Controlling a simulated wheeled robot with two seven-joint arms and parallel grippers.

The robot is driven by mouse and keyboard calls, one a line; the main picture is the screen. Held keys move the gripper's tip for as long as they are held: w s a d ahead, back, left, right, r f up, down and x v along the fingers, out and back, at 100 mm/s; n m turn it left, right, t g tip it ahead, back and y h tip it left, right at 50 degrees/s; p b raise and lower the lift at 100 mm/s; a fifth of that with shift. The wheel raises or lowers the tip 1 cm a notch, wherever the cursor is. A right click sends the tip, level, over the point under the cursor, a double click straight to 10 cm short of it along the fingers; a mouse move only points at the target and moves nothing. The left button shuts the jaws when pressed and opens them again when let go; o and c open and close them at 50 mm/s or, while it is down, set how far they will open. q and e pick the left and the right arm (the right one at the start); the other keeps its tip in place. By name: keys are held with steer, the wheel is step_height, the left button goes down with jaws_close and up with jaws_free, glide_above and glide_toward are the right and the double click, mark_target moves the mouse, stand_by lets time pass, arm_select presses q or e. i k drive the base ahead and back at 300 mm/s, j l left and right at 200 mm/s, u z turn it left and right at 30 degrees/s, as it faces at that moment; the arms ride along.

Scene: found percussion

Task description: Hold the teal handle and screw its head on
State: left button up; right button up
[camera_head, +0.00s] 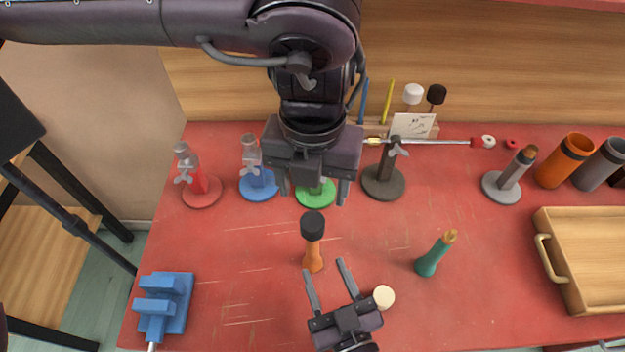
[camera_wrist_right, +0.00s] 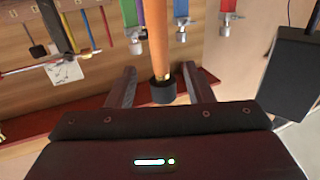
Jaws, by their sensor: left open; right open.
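The teal handle (camera_head: 432,258) stands on the red table, right of centre, leaning slightly in the head view; its tan tip (camera_head: 450,237) is bare. A loose cream head (camera_head: 383,297) lies beside my right gripper. An orange handle (camera_head: 313,258) with a black head (camera_head: 312,222) stands at mid-table. My left gripper (camera_head: 312,196) is open and points down above and behind the black head. My right gripper (camera_head: 325,268) is open near the orange handle's base. In the right wrist view the orange handle (camera_wrist_right: 157,35) and black head (camera_wrist_right: 163,91) appear between or just beyond its open fingers.
Red (camera_head: 201,192), blue (camera_head: 259,186), green (camera_head: 315,197) and dark grey (camera_head: 384,186) stands line the back. A blue clamp-like block (camera_head: 165,302) is front left; a wooden tray (camera_head: 548,285) is right. Orange (camera_head: 566,160) and grey cups stand behind it. The table around the teal handle is clear.

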mark_target(424, 266)
steer(key=k+l, duration=0.25)
steer(key=k, duration=0.2)
steer(key=k+l, duration=0.25)
steer(key=k, duration=0.25)
steer(key=k+l, duration=0.25)
steer(key=k, duration=0.2)
steer(key=k+l, duration=0.25)
steer(key=k, duration=0.25)
